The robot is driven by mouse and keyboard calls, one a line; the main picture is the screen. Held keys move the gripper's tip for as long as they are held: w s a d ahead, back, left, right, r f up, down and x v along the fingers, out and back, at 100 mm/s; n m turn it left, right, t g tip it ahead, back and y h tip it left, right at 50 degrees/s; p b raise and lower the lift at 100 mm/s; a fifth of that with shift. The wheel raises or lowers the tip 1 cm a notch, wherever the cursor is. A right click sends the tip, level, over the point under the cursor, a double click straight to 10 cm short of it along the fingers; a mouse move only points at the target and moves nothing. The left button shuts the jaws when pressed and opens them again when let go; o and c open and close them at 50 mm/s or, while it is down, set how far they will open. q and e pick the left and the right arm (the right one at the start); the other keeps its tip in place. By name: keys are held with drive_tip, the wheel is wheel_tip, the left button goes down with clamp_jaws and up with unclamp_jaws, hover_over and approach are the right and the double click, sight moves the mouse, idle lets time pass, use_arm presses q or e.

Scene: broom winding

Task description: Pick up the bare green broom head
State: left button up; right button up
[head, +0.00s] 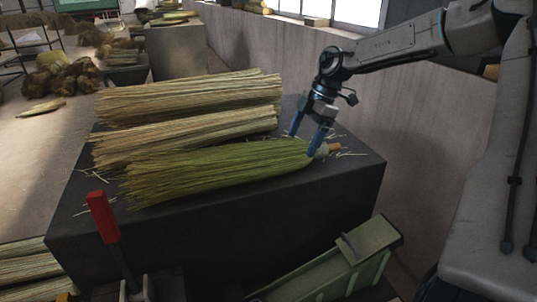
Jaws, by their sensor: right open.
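The green broom head (215,172) lies on the dark block table (240,215), nearest the front edge, with its bristles to the left and its narrow bound end to the right. My right gripper (305,142) comes down from the upper right with blue fingers. It is open, its fingers at the narrow right end of the green broom head, one on the far side and one near the end. Whether the fingers touch it cannot be told. My left gripper is not in view.
Two straw-coloured bundles (190,97) and (185,137) lie behind the green one, close beside it. A red-handled tool (102,216) stands at the front left. A green metal box (340,262) is at the front right. A concrete wall (400,130) runs behind the table's right side.

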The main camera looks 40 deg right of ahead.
sight(296, 153)
drive_tip(key=p+x, duration=0.2)
drive_tip(key=x, duration=0.1)
drive_tip(key=p+x, duration=0.1)
drive_tip(key=shift+d+f, duration=0.3)
drive_tip(key=shift+f, duration=0.05)
drive_tip(key=shift+a+f, duration=0.15)
drive_tip(key=shift+f, duration=0.15)
drive_tip(key=shift+w+a+f, duration=0.15)
drive_tip(key=shift+w+f, duration=0.05)
drive_tip(key=shift+f, duration=0.1)
drive_tip(key=shift+s, duration=0.1)
drive_tip(key=c, duration=1.1)
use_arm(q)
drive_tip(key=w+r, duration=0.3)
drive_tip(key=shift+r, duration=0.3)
use_arm(e)
drive_tip(key=shift+r, duration=0.1)
drive_tip(key=shift+c, duration=0.9)
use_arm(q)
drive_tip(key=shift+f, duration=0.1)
use_arm(e)
drive_tip(key=shift+r, duration=0.1)
